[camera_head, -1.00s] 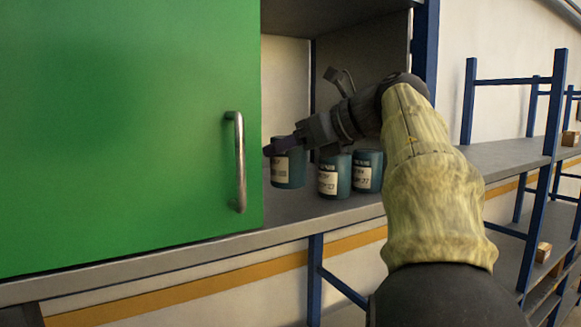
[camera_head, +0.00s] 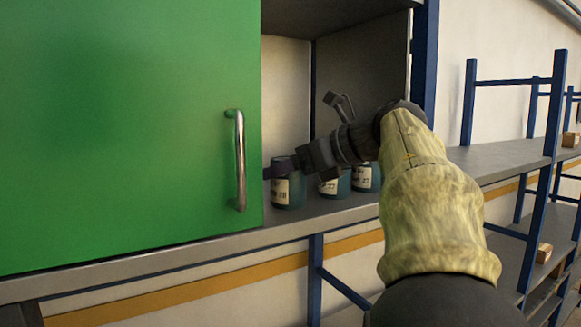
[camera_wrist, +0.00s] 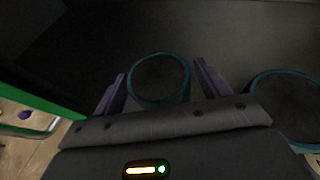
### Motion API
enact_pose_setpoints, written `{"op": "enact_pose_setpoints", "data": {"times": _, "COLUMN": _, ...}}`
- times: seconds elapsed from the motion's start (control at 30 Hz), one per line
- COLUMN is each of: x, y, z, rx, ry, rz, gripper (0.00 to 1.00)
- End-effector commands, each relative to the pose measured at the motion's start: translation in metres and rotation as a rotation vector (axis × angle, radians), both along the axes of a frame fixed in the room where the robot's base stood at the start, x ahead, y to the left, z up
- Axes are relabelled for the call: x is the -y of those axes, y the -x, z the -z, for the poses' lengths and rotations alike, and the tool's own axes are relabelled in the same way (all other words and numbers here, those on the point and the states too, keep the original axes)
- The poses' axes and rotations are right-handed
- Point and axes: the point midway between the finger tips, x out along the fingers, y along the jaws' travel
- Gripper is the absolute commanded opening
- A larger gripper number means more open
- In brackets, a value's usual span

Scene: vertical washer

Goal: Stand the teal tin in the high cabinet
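The teal tin (camera_head: 288,192) with a pale label is upright on or barely above the cabinet shelf, just right of the green door's edge. In the wrist view its round top (camera_wrist: 158,78) lies between the two fingers. My gripper (camera_head: 280,168) reaches in from the right and appears shut on the tin; only slight gaps show beside the rim. The contact itself is hidden. The high cabinet (camera_head: 360,80) is open on its right side.
Two similar tins, one in the middle (camera_head: 333,186) and one at right (camera_head: 367,177), stand on the shelf, partly behind my gripper. One tin (camera_wrist: 288,100) is close right in the wrist view. The green door (camera_head: 120,110) with a metal handle (camera_head: 240,160) covers the left.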

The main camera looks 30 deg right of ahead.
Motion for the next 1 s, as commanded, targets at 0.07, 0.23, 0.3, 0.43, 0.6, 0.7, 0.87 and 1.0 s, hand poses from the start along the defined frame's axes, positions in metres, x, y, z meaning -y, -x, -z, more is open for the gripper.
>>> {"op": "enact_pose_setpoints", "data": {"times": 0.07, "x": 0.000, "y": 0.000, "z": 0.000, "rx": 0.000, "ry": 0.000, "rz": 0.000, "gripper": 0.81}}
{"op": "enact_pose_setpoints", "data": {"times": 0.23, "x": 0.000, "y": 0.000, "z": 0.000, "rx": 0.000, "ry": -0.001, "rz": 0.000, "gripper": 0.81}}
{"op": "enact_pose_setpoints", "data": {"times": 0.3, "x": 0.000, "y": 0.000, "z": -0.001, "rx": 0.000, "ry": -0.001, "rz": 0.000, "gripper": 0.81}}
{"op": "enact_pose_setpoints", "data": {"times": 0.43, "x": 0.001, "y": 0.000, "z": -0.005, "rx": 0.000, "ry": 0.000, "rz": 0.001, "gripper": 0.81}}
{"op": "enact_pose_setpoints", "data": {"times": 0.6, "x": 0.012, "y": 0.019, "z": -0.009, "rx": 0.002, "ry": 0.000, "rz": 0.004, "gripper": 0.81}}
{"op": "enact_pose_setpoints", "data": {"times": 0.7, "x": 0.022, "y": 0.034, "z": -0.016, "rx": 0.002, "ry": 0.002, "rz": 0.004, "gripper": 0.81}}
{"op": "enact_pose_setpoints", "data": {"times": 0.87, "x": 0.036, "y": 0.060, "z": -0.029, "rx": 0.000, "ry": 0.003, "rz": 0.003, "gripper": 0.81}}
{"op": "enact_pose_setpoints", "data": {"times": 1.0, "x": 0.047, "y": 0.080, "z": -0.039, "rx": 0.001, "ry": 0.003, "rz": 0.004, "gripper": 0.81}}
